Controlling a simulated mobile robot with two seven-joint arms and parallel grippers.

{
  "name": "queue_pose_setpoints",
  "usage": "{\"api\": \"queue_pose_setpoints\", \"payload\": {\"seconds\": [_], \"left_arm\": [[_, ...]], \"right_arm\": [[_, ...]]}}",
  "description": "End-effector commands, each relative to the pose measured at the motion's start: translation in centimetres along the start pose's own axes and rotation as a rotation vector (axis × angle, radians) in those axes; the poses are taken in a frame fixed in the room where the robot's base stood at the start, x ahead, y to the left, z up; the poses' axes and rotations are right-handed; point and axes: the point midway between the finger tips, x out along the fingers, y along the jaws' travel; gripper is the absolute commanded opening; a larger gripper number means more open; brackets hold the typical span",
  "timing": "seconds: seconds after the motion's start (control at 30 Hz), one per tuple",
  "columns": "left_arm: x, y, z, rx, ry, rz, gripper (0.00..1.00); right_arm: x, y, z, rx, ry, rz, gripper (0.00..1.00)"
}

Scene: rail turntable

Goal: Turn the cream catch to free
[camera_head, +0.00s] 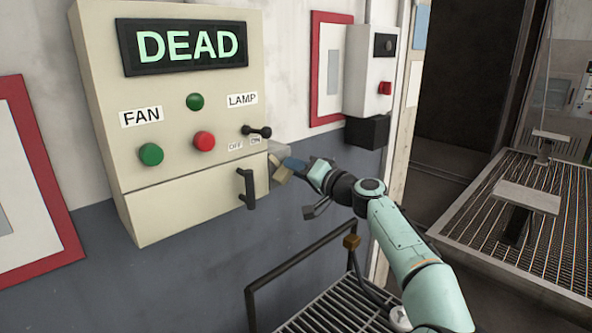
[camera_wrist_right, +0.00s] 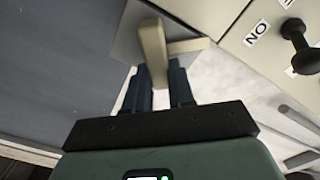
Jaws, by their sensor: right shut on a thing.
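The cream catch (camera_wrist_right: 153,45) shows in the right wrist view as a bar with a second cream piece reaching right, in front of a grey plate (camera_wrist_right: 127,42). Its lower end is between the dark fingers of my right gripper (camera_wrist_right: 158,88), which is shut on it. In the head view the catch (camera_head: 283,175) is at the right side of the cream control box (camera_head: 186,194), with my right gripper (camera_head: 291,169) on it and partly hiding it. Any free marking is not readable. My left gripper is not in view.
The box carries a black handle (camera_head: 248,189), a lamp switch (camera_head: 257,131), a red button (camera_head: 204,141), green buttons and a display (camera_head: 186,46) reading DEAD. A black rail (camera_head: 300,262) stands below my right arm. A grey box (camera_head: 371,72) hangs further right.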

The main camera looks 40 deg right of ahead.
Motion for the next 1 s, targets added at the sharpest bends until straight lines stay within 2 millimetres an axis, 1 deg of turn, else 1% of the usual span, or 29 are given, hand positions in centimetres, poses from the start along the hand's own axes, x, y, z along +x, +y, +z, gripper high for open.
{"api": "queue_pose_setpoints", "payload": {"seconds": [0.3, 0.5, 0.73, 1.0], "left_arm": [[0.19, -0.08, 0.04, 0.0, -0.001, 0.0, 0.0], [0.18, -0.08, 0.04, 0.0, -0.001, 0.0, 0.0], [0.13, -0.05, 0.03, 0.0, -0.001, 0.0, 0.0], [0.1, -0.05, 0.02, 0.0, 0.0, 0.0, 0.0]], "right_arm": [[-0.03, 0.43, -0.02, 0.297, 0.002, -0.001, 0.0], [-0.02, 0.64, 0.08, 0.462, 0.002, -0.003, 0.0], [-0.03, 0.85, 0.19, 0.6, 0.002, -0.003, 0.0], [-0.03, 0.96, 0.28, 0.68, 0.002, -0.003, 0.0]]}}
